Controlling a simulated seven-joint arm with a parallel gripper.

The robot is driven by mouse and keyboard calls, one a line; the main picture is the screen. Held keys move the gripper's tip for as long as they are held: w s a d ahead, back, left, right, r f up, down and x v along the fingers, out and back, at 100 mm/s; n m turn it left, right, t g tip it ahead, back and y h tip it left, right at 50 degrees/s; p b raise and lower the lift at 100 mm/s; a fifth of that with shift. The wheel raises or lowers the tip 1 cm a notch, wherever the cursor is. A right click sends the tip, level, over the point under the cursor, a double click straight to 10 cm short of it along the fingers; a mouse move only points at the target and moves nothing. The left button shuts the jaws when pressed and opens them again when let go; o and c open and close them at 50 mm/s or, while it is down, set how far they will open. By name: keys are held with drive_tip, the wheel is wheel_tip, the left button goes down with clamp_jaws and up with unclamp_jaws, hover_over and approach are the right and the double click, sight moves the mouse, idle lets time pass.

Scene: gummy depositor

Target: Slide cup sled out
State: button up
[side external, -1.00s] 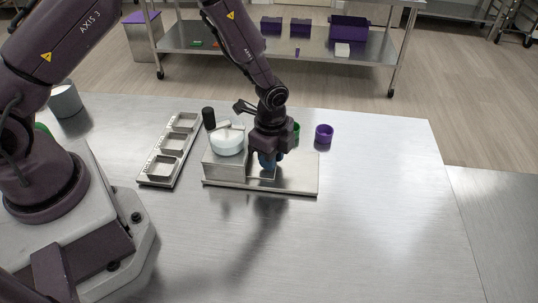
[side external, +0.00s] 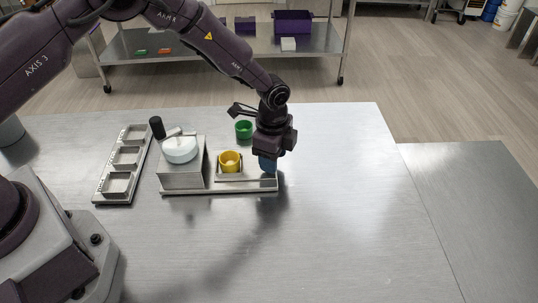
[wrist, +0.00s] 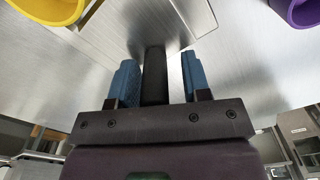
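The cup sled (side external: 229,175) is a small metal tray on the base plate, clear to the right of the depositor block (side external: 183,178). A yellow cup (side external: 230,167) stands upright in it; the cup also shows at the wrist view's top left (wrist: 50,8). My gripper (side external: 268,164) is low over the plate's right end. In the wrist view, its blue fingers (wrist: 157,78) stand on either side of a black upright post (wrist: 154,78), apparently the sled's handle. A gap shows at the right finger; contact on the left is unclear. The sled-to-handle link is partly hidden.
A green cup (side external: 243,130) stands behind the plate. A purple cup (wrist: 300,10) shows at the wrist view's top right. A metal tray with three pockets (side external: 103,190) lies left of the depositor. The table to the right and front is clear.

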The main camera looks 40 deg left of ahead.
drive_tip(key=shift+s+a, duration=0.1)
wheel_tip(320, 180, up, 13)
idle(0.7)
drive_tip(key=shift+n, duration=0.3)
drive_tip(key=s+a+r+n+t, duration=0.1)
drive_tip(key=s+a+r+n, duration=0.3)
drive_tip(key=s, duration=0.5)
drive_tip(key=s+a+r+n+t, duration=0.2)
drive_tip(key=s+a+r+n, duration=0.2)
drive_tip(key=s+r, duration=0.5)
drive_tip(key=s+a+r+n+t, duration=0.2)
drive_tip(key=s+a+r+n, duration=0.2)
drive_tip(key=s, duration=0.5)
drive_tip(key=shift+a+r+n, duration=0.2)
drive_tip(key=shift+r+n, duration=0.25)
drive_tip(key=shift+r, duration=0.2)
drive_tip(key=shift+a+r+n, duration=0.15)
drive_tip(key=shift+r+n, duration=0.3)
drive_tip(key=shift+r, duration=0.2)
